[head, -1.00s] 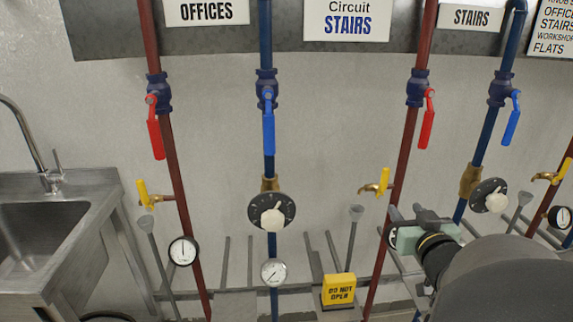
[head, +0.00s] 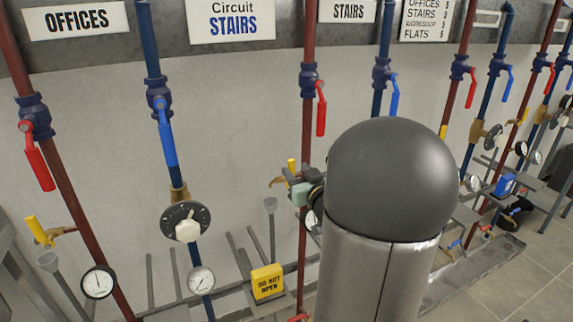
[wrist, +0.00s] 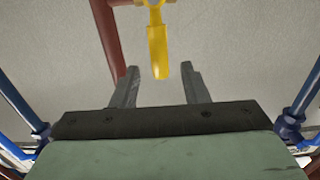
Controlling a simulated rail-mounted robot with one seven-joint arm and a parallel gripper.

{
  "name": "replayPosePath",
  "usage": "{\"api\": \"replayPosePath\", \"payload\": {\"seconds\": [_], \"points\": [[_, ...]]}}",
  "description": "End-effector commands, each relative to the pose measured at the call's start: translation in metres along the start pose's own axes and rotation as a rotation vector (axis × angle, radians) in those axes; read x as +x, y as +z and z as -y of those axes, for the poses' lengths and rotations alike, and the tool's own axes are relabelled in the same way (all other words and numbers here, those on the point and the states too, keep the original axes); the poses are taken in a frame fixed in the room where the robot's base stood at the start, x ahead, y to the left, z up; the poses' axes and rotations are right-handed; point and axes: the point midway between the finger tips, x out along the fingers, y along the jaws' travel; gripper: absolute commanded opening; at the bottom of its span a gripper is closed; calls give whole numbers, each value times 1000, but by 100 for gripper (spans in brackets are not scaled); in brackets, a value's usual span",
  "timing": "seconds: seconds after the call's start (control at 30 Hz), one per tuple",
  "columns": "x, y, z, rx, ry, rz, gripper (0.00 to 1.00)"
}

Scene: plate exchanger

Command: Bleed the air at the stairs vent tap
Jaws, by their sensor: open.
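The stairs vent tap, a brass tap with a yellow lever (head: 291,165), sits on the red pipe (head: 307,135) under the STAIRS sign (head: 348,10). My gripper (head: 290,177) is close to it, and my arm hides part of that area. In the wrist view my gripper (wrist: 160,68) is open, its two fingers apart and empty. The yellow lever (wrist: 158,50) hangs down ahead, its lower end showing between the fingertips. I cannot tell whether the lever lies in the gap or beyond it.
A grey funnel (head: 270,204) stands below the tap. A yellow DO NOT OPEN box (head: 267,282) is lower down. A blue-handled valve (head: 165,130) and a black dial (head: 186,225) are on the blue pipe to the left. A red-handled valve (head: 320,105) is above the tap.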

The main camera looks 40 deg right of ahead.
Motion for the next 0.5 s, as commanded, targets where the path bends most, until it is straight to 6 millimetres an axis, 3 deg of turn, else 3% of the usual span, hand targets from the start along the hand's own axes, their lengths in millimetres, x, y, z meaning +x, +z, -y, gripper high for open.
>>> {"api": "replayPosePath", "payload": {"seconds": [0.2, 0.5], "points": [[32, 0, 0, 1, 0, -1, 41], [42, 0, 0, 0, 0, 0, 41]]}}
